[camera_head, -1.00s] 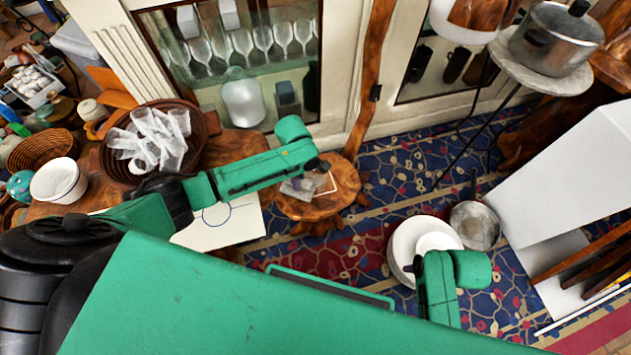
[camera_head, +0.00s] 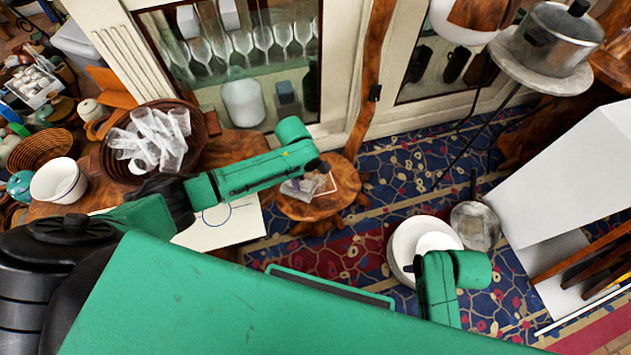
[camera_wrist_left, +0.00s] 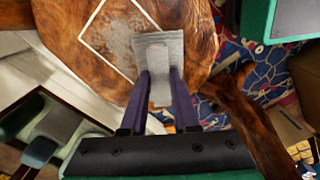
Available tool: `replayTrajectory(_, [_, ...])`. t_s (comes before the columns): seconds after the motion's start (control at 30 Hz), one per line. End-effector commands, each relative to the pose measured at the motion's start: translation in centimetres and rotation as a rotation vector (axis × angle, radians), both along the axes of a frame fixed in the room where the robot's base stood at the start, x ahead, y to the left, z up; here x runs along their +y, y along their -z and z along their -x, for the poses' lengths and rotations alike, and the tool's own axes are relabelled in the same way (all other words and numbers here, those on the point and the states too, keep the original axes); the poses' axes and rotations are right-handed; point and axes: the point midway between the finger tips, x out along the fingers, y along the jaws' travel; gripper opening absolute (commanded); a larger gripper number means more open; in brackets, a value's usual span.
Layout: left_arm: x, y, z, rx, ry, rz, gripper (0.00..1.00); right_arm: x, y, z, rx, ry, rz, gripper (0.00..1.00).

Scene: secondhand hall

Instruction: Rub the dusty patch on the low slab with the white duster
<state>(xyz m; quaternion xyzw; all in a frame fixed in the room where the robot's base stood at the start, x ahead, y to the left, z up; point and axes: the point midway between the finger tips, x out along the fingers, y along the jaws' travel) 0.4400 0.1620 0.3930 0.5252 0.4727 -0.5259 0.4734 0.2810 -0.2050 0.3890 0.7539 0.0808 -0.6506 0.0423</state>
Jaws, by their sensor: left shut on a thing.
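The low slab is a round, brown wooden top (camera_head: 318,208) on short legs, low over the carpet; its grain also shows in the left wrist view (camera_wrist_left: 65,25). A thin white outline on it encloses a pale, greyish dusty patch (camera_wrist_left: 118,28). My left gripper (camera_head: 318,168) is over the slab. In the left wrist view my left gripper (camera_wrist_left: 160,85) is shut on the white duster (camera_wrist_left: 160,50), a pale block between its dark fingers. The duster overlaps the outline's edge; I cannot tell whether it touches the wood. My right forearm shows in the head view, but its gripper does not.
A glass-fronted cabinet (camera_head: 255,75) stands behind the slab. A basket of clear glasses (camera_head: 113,172) is on the left. White plates (camera_head: 403,245) and a pan (camera_head: 476,225) lie on the carpet at right. A pot (camera_head: 560,45) stands on a raised round stand.

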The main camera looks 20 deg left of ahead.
Motion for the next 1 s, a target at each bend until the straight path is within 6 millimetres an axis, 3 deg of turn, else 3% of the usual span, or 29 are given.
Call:
replayTrajectory(0.87, [0.01, 0.37, 0.0, 0.0, 0.0, 0.0, 0.0, 0.0, 0.0, 0.0, 0.0, 0.0, 0.0, 0.5])
replayTrajectory(0.9, [0.01, 0.36, 0.0, 0.0, 0.0, 0.0, 0.13, 0.0, 0.0, 0.0, 0.0, 0.0, 0.0, 0.5])
replayTrajectory(0.93, [0.01, 0.36, 0.0, 0.0, 0.0, 0.0, 0.02, 0.0, 0.0, 0.0, 0.0, 0.0, 0.0, 0.5])
replayTrajectory(1.0, [0.0, 0.36, 0.0, 0.0, 0.0, 0.0, 0.0, 0.0, 0.0, 0.0, 0.0, 0.0, 0.0, 0.5])
